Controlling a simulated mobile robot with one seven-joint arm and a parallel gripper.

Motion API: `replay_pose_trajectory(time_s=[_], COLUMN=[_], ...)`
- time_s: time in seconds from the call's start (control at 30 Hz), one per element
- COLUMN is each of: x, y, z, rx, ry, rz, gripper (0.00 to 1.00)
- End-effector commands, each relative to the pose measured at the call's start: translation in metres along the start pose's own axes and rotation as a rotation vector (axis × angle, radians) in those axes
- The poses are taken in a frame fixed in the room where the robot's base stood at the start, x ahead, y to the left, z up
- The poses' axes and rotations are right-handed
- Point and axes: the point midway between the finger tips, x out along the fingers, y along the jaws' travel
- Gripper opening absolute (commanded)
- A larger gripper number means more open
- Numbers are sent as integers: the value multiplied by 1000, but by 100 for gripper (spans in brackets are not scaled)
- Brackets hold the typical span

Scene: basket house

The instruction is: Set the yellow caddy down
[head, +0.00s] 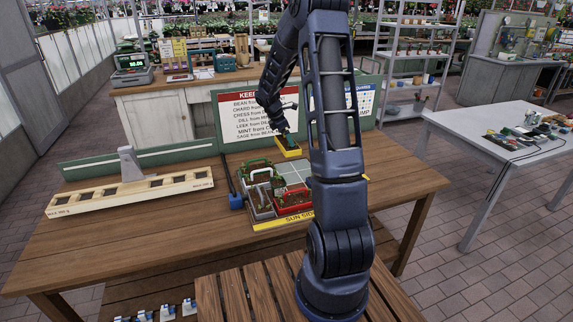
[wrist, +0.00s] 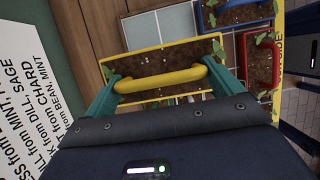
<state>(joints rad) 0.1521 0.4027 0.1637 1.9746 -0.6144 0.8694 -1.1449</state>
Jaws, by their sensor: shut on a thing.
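The yellow caddy (head: 290,152) is a small soil-filled box with a yellow rim and a yellow handle. In the head view it hangs under my gripper (head: 287,135), at the back of the planting tray (head: 297,171). The wrist view shows my gripper (wrist: 166,82) with its green fingers shut on the yellow handle (wrist: 160,79), the soil and seedlings beneath. The caddy looks roughly level. I cannot tell its exact height above the tray or table. My arm hides the tray's right part in the head view.
A sign board (head: 249,118) stands close behind my gripper.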

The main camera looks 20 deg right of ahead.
Motion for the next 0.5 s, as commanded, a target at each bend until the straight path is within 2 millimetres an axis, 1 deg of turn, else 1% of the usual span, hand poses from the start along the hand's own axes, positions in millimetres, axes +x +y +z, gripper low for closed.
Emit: replay_pose_trajectory(time_s=[0.03,0.3,0.4,0.5], x=[11,63,76,84], y=[0,0,0,0], z=[-5,-26,-31,-34], rx=[-3,-2,-1,-1], ry=[-1,0,0,0], rz=[-3,-2,-1,0], gripper=[61,61,61,61])
